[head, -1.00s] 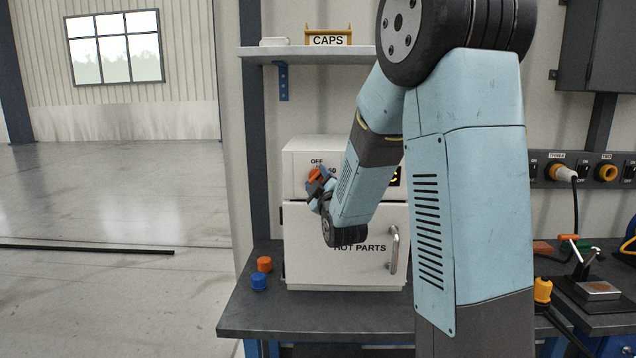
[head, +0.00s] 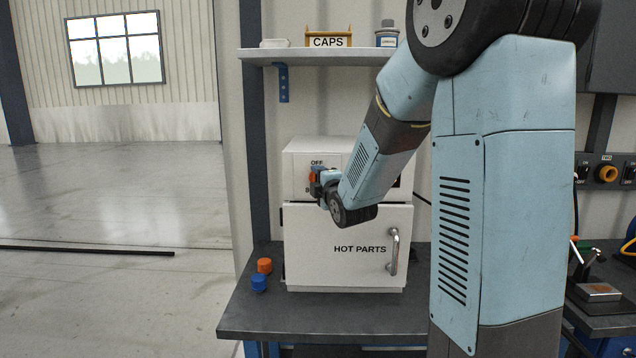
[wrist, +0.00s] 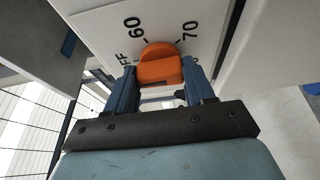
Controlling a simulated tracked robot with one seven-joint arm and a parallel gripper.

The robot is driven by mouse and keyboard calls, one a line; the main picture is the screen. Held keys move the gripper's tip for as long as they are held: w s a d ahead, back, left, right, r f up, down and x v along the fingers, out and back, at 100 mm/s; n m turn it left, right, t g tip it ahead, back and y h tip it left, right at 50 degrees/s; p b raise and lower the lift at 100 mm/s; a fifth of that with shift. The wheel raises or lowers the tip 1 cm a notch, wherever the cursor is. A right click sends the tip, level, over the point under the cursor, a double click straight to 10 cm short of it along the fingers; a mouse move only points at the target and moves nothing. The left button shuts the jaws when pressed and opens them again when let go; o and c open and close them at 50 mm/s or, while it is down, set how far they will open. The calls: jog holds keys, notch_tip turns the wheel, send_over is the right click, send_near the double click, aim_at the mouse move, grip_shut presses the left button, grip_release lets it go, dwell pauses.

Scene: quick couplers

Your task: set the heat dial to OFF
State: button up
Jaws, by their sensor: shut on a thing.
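The orange heat dial (wrist: 160,66) is on the upper front of the white HOT PARTS oven (head: 312,255). In the wrist view the printed marks 60, 70 and a partly cut-off OFF stand around it. Which mark the dial points to I cannot tell. My gripper (wrist: 160,85) is shut on the dial, one blue finger on each side of its raised grip. In the head view the dial (head: 311,178) is a small orange patch beside my gripper (head: 317,182), just below the OFF label. My wrist hides the rest of the dial's scale.
An orange cap (head: 264,265) and a blue cap (head: 259,283) stand on the dark bench left of the oven. The oven door handle (head: 393,251) is at the right. A shelf (head: 330,55) with a CAPS bin is above. A socket panel (head: 607,172) is at the far right.

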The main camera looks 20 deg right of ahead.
jog(key=shift+a+f, duration=0.2)
jog(key=shift+f, duration=0.05)
jog(key=o, duration=1)
jog(key=shift+d+r, duration=0.1)
jog(key=shift+o, duration=0.2)
